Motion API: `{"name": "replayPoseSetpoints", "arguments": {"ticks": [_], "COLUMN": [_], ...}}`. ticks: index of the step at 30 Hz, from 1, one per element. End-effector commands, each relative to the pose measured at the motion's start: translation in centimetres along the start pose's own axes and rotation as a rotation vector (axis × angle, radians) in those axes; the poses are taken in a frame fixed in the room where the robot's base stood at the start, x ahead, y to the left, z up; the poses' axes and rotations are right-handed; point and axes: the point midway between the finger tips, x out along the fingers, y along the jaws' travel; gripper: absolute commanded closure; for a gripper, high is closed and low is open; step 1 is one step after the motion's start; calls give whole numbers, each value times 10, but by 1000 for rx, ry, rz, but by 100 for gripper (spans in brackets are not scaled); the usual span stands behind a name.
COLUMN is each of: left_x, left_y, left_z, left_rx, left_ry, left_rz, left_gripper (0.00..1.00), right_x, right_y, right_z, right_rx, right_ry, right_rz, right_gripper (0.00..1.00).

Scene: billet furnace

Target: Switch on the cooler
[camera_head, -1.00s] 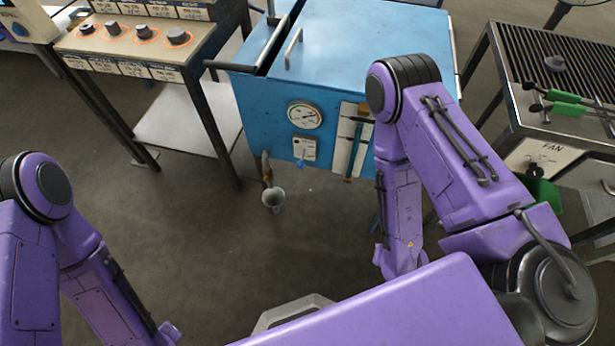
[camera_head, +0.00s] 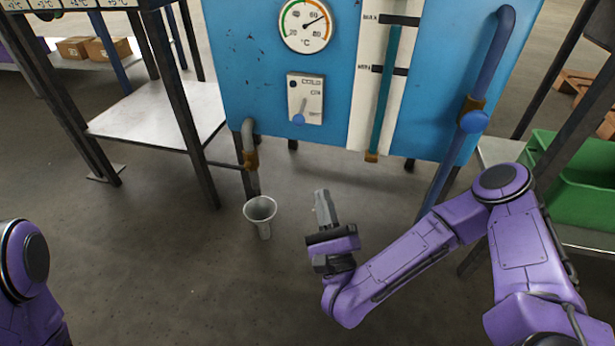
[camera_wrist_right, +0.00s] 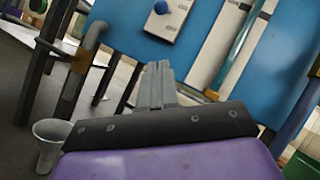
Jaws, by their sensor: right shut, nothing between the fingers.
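The cooler is a blue cabinet (camera_head: 250,80) with a round temperature gauge (camera_head: 306,26) on its front. Below the gauge is a pale switch plate (camera_head: 305,98) marked COLD and ON, with a lever ending in a blue knob (camera_head: 298,119). The knob also shows at the top of the right wrist view (camera_wrist_right: 161,7). My right gripper (camera_head: 322,196) is shut and empty, below the switch plate and apart from it. In the right wrist view its closed fingers (camera_wrist_right: 157,75) point toward the cabinet, below the switch. My left gripper is out of view.
A drain pipe (camera_head: 249,155) ends above a grey funnel cup (camera_head: 261,210), left of my right gripper. A green bin (camera_head: 580,180) stands far right.

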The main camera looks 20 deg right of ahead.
Motion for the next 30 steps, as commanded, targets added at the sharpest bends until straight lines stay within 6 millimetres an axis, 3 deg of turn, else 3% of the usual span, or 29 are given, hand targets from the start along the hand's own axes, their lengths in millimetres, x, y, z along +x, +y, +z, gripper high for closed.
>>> {"name": "replayPoseSetpoints", "arguments": {"ticks": [1, 14, 25, 30], "left_x": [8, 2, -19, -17], "left_y": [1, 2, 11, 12], "left_z": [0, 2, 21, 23], "left_rx": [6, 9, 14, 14], "left_ry": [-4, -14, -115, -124], "left_rz": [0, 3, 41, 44], "left_gripper": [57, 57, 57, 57], "right_x": [-2, 8, 82, 110], "right_y": [1, -4, -8, -7], "right_z": [-5, -1, 2, 7], "right_rx": [19, 33, 29, 32], "right_ry": [-3, -10, -12, -11], "right_rz": [-20, -30, -33, -31], "right_gripper": [100, 100, 100, 100]}}
